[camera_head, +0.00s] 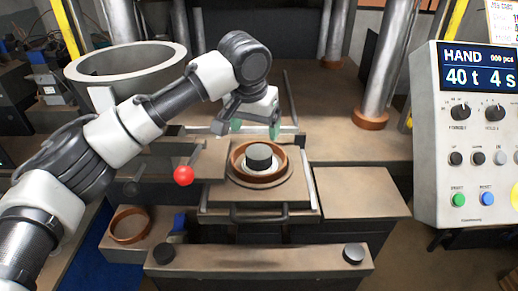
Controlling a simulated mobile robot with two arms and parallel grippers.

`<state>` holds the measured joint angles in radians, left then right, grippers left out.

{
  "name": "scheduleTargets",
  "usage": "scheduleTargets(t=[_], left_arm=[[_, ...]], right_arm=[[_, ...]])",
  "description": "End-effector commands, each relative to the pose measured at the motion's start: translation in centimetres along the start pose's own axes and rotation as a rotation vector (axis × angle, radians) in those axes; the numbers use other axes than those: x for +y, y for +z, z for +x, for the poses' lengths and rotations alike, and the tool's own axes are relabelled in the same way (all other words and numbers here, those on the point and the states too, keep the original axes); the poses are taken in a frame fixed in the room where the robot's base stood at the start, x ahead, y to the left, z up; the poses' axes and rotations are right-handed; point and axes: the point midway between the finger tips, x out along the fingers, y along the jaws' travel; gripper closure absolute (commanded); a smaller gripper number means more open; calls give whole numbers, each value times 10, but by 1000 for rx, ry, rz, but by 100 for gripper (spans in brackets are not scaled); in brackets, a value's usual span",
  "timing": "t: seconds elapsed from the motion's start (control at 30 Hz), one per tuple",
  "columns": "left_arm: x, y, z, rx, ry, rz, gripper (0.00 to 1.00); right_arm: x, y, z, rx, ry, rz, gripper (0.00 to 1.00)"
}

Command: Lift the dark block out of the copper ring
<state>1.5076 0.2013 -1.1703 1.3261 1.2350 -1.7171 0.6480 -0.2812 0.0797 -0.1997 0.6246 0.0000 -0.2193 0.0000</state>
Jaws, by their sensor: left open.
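The dark block (259,155) is a short dark cylinder. It stands upright on a pale base inside the copper ring (240,172). The ring lies on a round plate on the sliding tray (222,206) in the middle of the head view. My left gripper (254,130) has green-tipped fingers and is open and empty. It is above and behind the block in the picture, apart from it. My right gripper is out of view.
A large grey ring (172,55) stands at the back left. Another copper ring (130,224) lies at the lower left. A control panel (470,135) stands at the right, with metal columns (388,60) behind. The flat plate (358,192) right of the tray is clear.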

Motion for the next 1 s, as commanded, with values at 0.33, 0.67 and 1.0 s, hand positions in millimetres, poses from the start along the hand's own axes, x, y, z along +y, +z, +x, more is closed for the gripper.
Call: scheduleTargets(t=[0.33,0.67,1.0], left_arm=[[0,0,44,-1,0,0,19],[-3,-4,85,-2,0,1,19],[-3,-4,96,1,1,2,19]], right_arm=[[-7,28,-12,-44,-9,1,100],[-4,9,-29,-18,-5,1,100],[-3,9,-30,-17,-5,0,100]])
